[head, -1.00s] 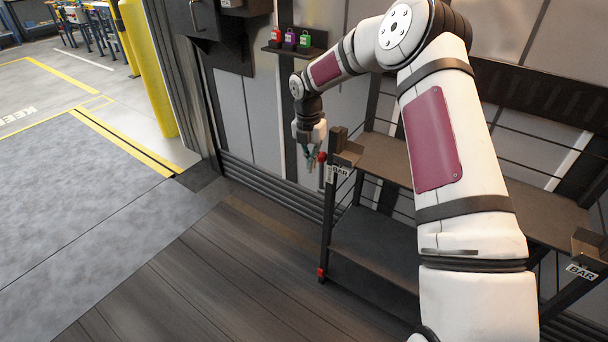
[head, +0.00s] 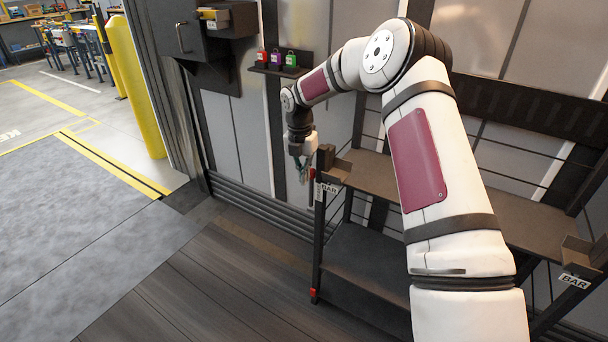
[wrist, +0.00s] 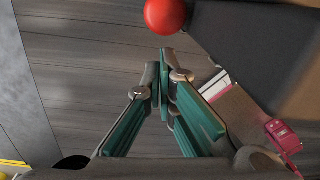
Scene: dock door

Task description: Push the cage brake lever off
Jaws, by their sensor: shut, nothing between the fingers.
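The cage (head: 352,240) is a dark shelf-like frame with BAR labels, standing against the wall in the head view. A small red part, likely the brake lever's knob (head: 311,174), shows beside its near left post. A round red knob (wrist: 165,14) is at the top of the wrist view, just beyond my fingertips, with a visible gap in the picture. My gripper (head: 301,178) hangs beside the cage's left post, pointing down. In the wrist view my gripper's (wrist: 165,72) green-padded fingers meet at the tips and hold nothing. The lever's shaft is not clear.
A dark wall box (head: 180,35) and a ledge (head: 282,70) with small coloured padlocks are behind the arm. A yellow post (head: 135,90) stands at the left. The plank floor (head: 210,285) left of the cage is clear. A red fitting (wrist: 283,135) shows low right in the wrist view.

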